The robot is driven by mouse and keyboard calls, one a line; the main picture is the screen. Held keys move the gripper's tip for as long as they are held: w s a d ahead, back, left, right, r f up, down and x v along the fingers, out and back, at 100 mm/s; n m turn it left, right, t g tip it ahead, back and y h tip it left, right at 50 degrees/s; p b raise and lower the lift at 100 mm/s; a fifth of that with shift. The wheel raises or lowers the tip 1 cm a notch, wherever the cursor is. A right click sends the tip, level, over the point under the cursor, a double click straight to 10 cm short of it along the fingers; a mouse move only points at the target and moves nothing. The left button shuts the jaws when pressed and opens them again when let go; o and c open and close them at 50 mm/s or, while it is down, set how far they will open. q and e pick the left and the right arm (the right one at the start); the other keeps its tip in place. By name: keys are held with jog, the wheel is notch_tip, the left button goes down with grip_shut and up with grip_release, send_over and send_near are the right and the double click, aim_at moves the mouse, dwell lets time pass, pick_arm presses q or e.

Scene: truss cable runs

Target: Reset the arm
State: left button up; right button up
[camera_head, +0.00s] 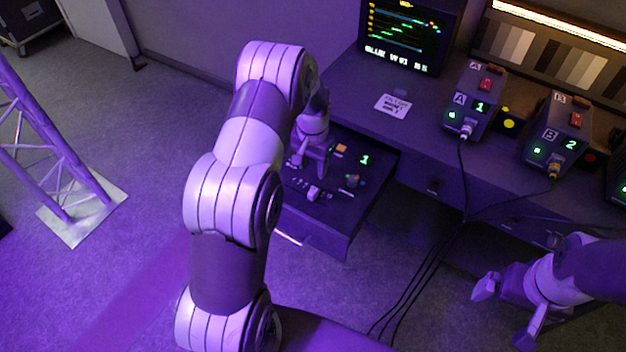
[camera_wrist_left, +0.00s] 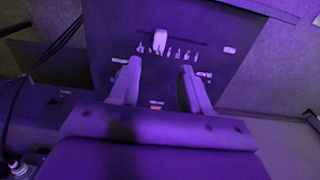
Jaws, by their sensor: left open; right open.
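My left arm reaches in across the middle of the head view, and its gripper (camera_head: 312,160) is over the dark panel (camera_head: 345,215) that juts out from the desk. In the left wrist view my left gripper (camera_wrist_left: 160,82) has its fingers apart with nothing between them. A pale fader knob (camera_wrist_left: 160,40) on the panel shows beyond the fingertips; it also shows in the head view (camera_head: 314,193). My right gripper (camera_head: 507,312) is at the lower right of the head view, open and empty, above the floor in front of the desk.
Box A (camera_head: 474,103) and box B (camera_head: 556,132) stand on the desk with cables plugged in. The cables hang down and run across the floor between my arms. A monitor (camera_head: 405,34) and a small card (camera_head: 393,105) are at the back. A truss (camera_head: 45,140) stands at left.

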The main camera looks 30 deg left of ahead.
pick_arm(q)
jog(key=shift+r, duration=0.85)
jog(key=s+d+r, duration=0.5)
jog(key=s, duration=0.5)
jog(key=s+d+r+t, duration=0.1)
jog(key=s+d+r, duration=0.4)
jog(key=s, duration=0.4)
jog(key=shift+s+d+n, duration=0.2)
jog(key=shift+s+n, duration=0.15)
jog(key=shift+n, duration=0.05)
jog(key=shift+r, duration=0.15)
dwell(0.5)
